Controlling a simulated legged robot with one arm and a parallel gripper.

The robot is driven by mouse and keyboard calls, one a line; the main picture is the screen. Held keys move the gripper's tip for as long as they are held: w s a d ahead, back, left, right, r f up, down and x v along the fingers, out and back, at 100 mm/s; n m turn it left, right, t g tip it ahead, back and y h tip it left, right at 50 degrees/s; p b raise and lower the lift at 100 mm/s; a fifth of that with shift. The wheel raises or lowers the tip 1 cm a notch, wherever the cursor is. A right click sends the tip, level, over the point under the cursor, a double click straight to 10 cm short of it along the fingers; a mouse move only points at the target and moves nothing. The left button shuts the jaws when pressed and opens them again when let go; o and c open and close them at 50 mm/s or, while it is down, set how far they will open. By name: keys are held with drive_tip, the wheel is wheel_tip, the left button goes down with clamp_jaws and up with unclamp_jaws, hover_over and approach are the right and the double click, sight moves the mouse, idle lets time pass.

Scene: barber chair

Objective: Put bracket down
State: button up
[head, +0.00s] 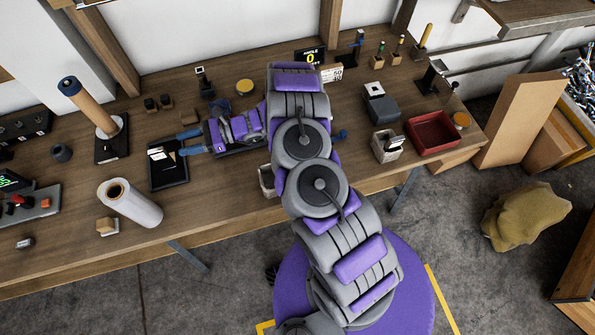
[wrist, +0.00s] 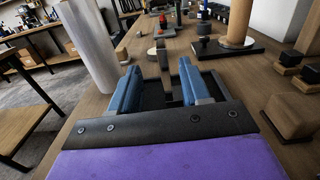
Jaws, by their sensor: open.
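My gripper (head: 184,142) points left in the head view, low over the table, with its two blue fingers spread. In the wrist view the open fingers (wrist: 158,88) frame a black tray (wrist: 208,84). A thin upright tan piece, probably the bracket (wrist: 164,64), shows between and just beyond the fingertips, apparently at the tray. I cannot see the fingers touching it. In the head view the black tray (head: 170,178) lies in front of my gripper, with small pale pieces (head: 157,153) on it. I cannot tell whether one is the bracket.
A white roll (head: 130,203) lies near the table's front edge, left of the tray. An upright wooden roll on a black base (head: 112,150) stands behind it. A red bin (head: 433,133) is at the right.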

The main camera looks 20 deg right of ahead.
drive_tip(key=s+r+n+g+h, duration=0.7)
drive_tip(key=s+r+n, duration=0.5)
drive_tip(key=s+r, duration=0.8)
drive_tip(key=s+d+r+n+t+h, duration=0.2)
drive_tip(key=s+d+h, duration=0.3)
drive_tip(key=s+d, duration=0.4)
drive_tip(key=s+d+r+n+t+h, duration=0.2)
drive_tip(key=s+d+n+h, duration=0.2)
drive_tip(key=s+d, duration=0.6)
drive_tip(key=d+h, duration=0.2)
drive_tip(key=d, duration=0.4)
drive_tip(key=shift+d+r+n, duration=0.15)
drive_tip(key=shift+d+n, duration=0.1)
drive_tip(key=shift+n, duration=0.05)
